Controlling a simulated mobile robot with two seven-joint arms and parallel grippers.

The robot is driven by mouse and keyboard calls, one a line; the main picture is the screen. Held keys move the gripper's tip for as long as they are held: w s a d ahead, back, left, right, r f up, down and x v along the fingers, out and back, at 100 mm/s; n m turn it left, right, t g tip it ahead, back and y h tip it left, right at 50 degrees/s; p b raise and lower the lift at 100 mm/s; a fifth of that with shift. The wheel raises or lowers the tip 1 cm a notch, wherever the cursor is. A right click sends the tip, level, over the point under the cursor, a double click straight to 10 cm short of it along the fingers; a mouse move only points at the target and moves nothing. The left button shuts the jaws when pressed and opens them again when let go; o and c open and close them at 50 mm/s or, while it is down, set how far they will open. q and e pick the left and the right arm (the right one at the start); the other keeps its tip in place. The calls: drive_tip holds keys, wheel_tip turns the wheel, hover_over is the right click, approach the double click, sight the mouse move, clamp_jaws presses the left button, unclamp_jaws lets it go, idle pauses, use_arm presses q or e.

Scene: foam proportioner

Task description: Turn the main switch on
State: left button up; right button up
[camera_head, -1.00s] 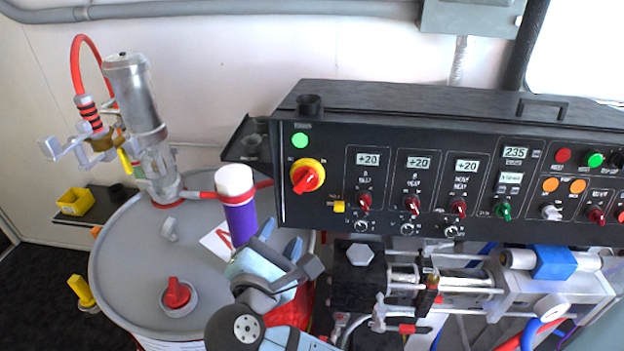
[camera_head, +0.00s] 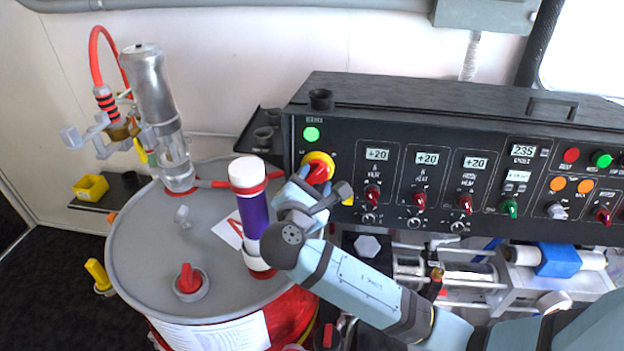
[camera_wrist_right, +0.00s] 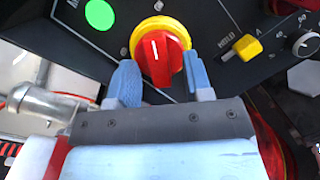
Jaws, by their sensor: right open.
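The main switch is a red rotary knob on a yellow round base (camera_head: 318,166), at the left end of the black control panel's face. In the right wrist view the red knob (camera_wrist_right: 160,60) sits between the two blue fingertips, with a white mark on its face. My right gripper (camera_head: 310,190) is open in front of the switch, one finger on each side of the knob in the wrist view. I cannot tell whether the fingers touch it. In the head view the gripper partly covers the knob. My left gripper is not in view.
A green lit button (camera_head: 311,134) is above the switch. A yellow lever switch (camera_wrist_right: 246,47) is close to its right. A white-and-purple cylinder (camera_head: 250,205) stands on the grey drum (camera_head: 150,250), just left of my right gripper. More knobs and displays line the panel.

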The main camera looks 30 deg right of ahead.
drive_tip(key=shift+c, duration=0.2)
clamp_jaws()
drive_tip(key=shift+m, duration=0.9)
drive_tip(key=shift+o, duration=0.2)
unclamp_jaws()
drive_tip(key=shift+s+a, duration=0.3)
drive_tip(key=shift+a, duration=0.05)
drive_tip(key=b+v, duration=0.1)
drive_tip(key=v, duration=1.2)
drive_tip(key=shift+r+b, duration=0.25)
drive_tip(key=shift+b, duration=0.15)
